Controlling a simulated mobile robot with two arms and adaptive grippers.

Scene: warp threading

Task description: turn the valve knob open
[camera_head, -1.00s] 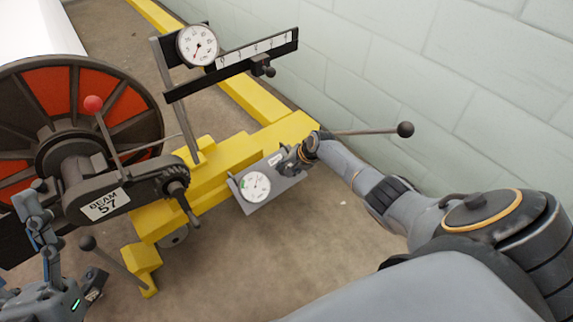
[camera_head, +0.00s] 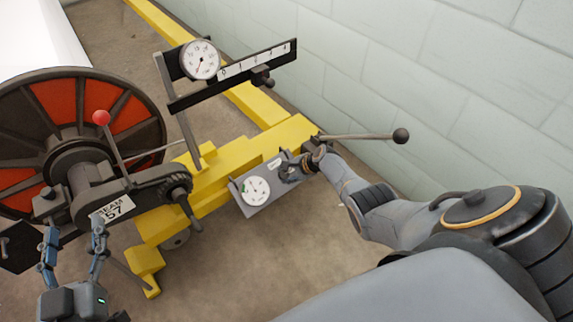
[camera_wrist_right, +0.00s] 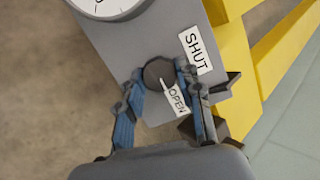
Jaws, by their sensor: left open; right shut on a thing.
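A pale pointer mark on the knob points toward the OPEN label in the right wrist view. My right gripper (camera_wrist_right: 157,83) is shut on the knob, one finger on each side. In the head view my right gripper (camera_head: 299,165) is at the panel and partly hides the knob (camera_head: 289,173). My left gripper (camera_head: 75,222) is open and empty at the lower left, in front of the beam machine.
A pressure gauge (camera_head: 256,190) is on the panel beside the knob. A red-knobbed lever (camera_head: 102,118), a large reel (camera_head: 35,105) and a BEAM 57 plate (camera_head: 114,210) are at left. A ball-ended rod (camera_head: 360,136) sticks out near my right wrist, before the block wall (camera_head: 450,100).

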